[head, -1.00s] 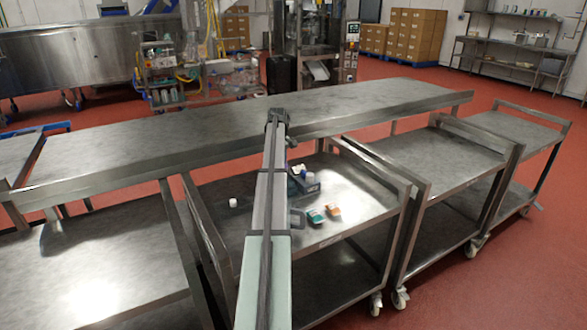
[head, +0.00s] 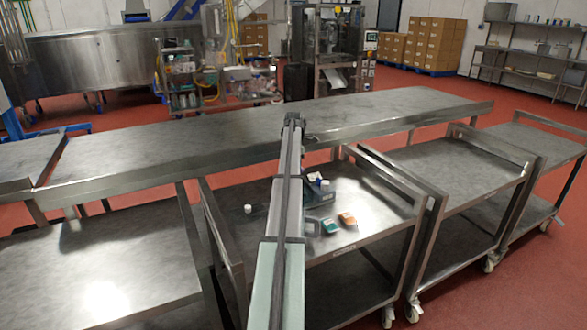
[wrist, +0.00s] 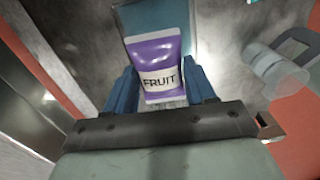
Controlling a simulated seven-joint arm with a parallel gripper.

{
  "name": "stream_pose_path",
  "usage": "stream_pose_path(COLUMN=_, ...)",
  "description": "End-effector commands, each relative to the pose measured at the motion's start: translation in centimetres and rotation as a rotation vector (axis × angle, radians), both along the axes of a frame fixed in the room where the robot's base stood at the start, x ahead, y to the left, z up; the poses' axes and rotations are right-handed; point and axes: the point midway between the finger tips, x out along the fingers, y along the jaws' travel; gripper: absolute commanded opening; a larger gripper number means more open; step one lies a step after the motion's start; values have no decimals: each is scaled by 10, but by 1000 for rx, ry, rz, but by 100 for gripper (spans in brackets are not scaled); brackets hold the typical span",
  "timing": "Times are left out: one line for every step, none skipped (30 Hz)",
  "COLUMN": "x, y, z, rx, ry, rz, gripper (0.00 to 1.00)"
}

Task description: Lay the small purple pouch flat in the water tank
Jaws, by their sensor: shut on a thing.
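The small purple pouch (wrist: 155,60) has a white label reading FRUIT. In the wrist view it stands between the two blue fingers of my gripper (wrist: 162,82), which is shut on it. In the head view my arm reaches forward over the front cart to the long steel table, and the pouch and fingers cannot be made out there. I cannot tell for sure which thing is the water tank. A blue-teal panel (wrist: 128,18) shows behind the pouch in the wrist view.
The front cart (head: 375,215) carries a blue-grey box, a white cap (head: 248,209), a green packet (head: 330,226) and an orange packet (head: 347,218). The long steel table (head: 400,110) looks bare. A clear cylinder (wrist: 275,72) is at right in the wrist view.

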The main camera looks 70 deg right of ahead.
Motion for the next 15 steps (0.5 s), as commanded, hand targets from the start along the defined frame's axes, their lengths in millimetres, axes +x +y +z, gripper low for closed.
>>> stream_pose_path(x=0, y=0, z=0, rx=0, ry=0, rz=12, gripper=20)
stream_pose_path(x=0, y=0, z=-1, rx=0, ry=0, rz=16, gripper=20)
stream_pose_path(x=0, y=0, z=-2, rx=0, ry=0, rz=21, gripper=20)
stream_pose_path(x=0, y=0, z=-3, rx=0, ry=0, rz=23, gripper=20)
stream_pose_path(x=0, y=0, z=-5, rx=0, ry=0, rz=24, gripper=20)
stream_pose_path(x=0, y=0, z=-7, rx=0, ry=0, rz=24, gripper=20)
stream_pose_path(x=0, y=0, z=-9, rx=0, ry=0, rz=24, gripper=20)
stream_pose_path(x=0, y=0, z=-11, rx=0, ry=0, rz=23, gripper=20)
stream_pose_path(x=0, y=0, z=-14, rx=0, ry=0, rz=23, gripper=20)
stream_pose_path(x=0, y=0, z=-17, rx=0, ry=0, rz=23, gripper=20)
stream_pose_path(x=0, y=0, z=-20, rx=0, ry=0, rz=23, gripper=20)
stream_pose_path(x=0, y=0, z=-24, rx=0, ry=0, rz=22, gripper=20)
stream_pose_path(x=0, y=0, z=-27, rx=0, ry=0, rz=22, gripper=20)
stream_pose_path(x=0, y=0, z=-30, rx=1, ry=1, rz=22, gripper=20)
stream_pose_path(x=0, y=0, z=-34, rx=1, ry=1, rz=22, gripper=20)
